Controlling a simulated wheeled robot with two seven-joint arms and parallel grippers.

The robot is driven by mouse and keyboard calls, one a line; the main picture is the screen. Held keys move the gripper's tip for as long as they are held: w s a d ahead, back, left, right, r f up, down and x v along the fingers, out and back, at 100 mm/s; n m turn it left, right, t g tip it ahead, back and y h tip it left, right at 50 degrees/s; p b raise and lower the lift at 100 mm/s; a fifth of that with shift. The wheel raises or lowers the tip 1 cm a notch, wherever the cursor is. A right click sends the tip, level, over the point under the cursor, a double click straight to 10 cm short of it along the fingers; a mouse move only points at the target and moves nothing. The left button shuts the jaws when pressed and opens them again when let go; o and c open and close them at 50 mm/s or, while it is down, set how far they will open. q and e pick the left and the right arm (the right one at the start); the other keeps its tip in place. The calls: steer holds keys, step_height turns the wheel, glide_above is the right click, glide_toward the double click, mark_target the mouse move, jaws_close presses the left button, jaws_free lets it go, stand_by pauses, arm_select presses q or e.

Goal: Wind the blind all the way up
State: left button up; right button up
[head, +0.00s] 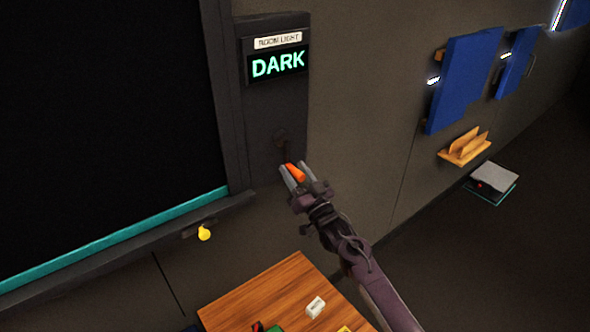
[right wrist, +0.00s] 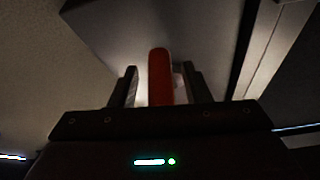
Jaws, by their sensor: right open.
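The dark blind (head: 105,120) covers the window at the left, with a teal bar (head: 120,240) along its bottom edge just above the sill. A dark wall panel (head: 262,110) beside it carries a "ROOM LIGHT" display (head: 277,63) that reads DARK. An orange crank handle (head: 296,172) sticks out low on this panel. My right gripper (head: 292,178) is at the handle, with its fingers open on either side of it. In the right wrist view the handle (right wrist: 160,75) stands upright between the two fingers, with gaps visible. My left gripper is out of view.
A yellow knob-like thing (head: 204,233) hangs below the sill. A wooden table (head: 270,290) with small items, including a white block (head: 315,307), stands below. Blue panels (head: 463,80) and a wooden wall holder (head: 465,148) are at the right.

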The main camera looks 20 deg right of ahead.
steer(key=shift+r, duration=0.1)
steer(key=shift+c, duration=0.4)
jaws_close()
steer(key=shift+w, duration=0.1)
